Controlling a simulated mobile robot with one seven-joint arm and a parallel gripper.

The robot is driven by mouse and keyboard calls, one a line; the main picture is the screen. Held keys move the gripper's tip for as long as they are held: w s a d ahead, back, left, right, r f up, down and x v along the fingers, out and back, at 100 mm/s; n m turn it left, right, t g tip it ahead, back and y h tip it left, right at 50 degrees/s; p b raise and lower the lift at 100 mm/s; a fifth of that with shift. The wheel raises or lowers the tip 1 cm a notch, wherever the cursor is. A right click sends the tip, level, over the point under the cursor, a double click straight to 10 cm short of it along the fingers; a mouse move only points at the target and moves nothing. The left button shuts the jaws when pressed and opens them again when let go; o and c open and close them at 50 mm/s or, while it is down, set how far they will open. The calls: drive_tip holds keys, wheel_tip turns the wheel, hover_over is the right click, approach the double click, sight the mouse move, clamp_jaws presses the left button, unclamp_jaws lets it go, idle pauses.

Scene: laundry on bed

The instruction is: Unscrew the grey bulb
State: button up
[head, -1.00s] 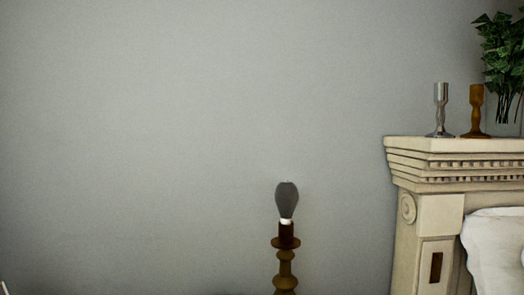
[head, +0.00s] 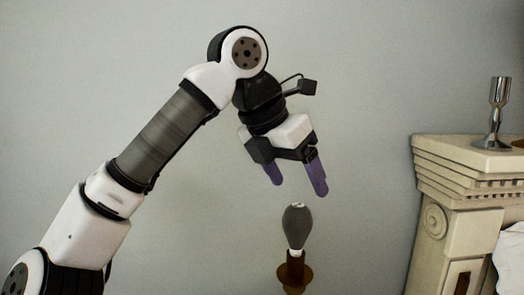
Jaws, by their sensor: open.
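The grey bulb (head: 297,228) stands upright in the brown lamp base (head: 295,272), low in the middle of the head view. The lower part of the lamp is cut off by the bottom edge. My gripper (head: 297,190) is open and empty, with its two purple fingers pointing down and slightly to the right. The fingertips appear just above the bulb and apart from it, one to its left and one to its right. How their depth compares with the bulb's I cannot tell.
A cream carved mantel (head: 470,166) stands at the right, with a silver candlestick (head: 495,115) on top. White fabric (head: 510,262) shows at the right edge. A plain grey wall fills the back, and the space around the bulb is clear.

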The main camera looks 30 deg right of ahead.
sight(299, 226)
drive_tip(key=shift+n+t+y, duration=0.4)
drive_tip(key=shift+t+y, duration=0.3)
drive_tip(key=x, duration=0.4)
drive_tip(key=w+p+x, duration=0.1)
drive_tip(key=x, duration=0.4)
drive_tip(key=w+p+x, duration=0.1)
drive_tip(key=x, duration=0.3)
drive_tip(key=shift+a+f, duration=0.1)
drive_tip(key=shift+f, duration=0.1)
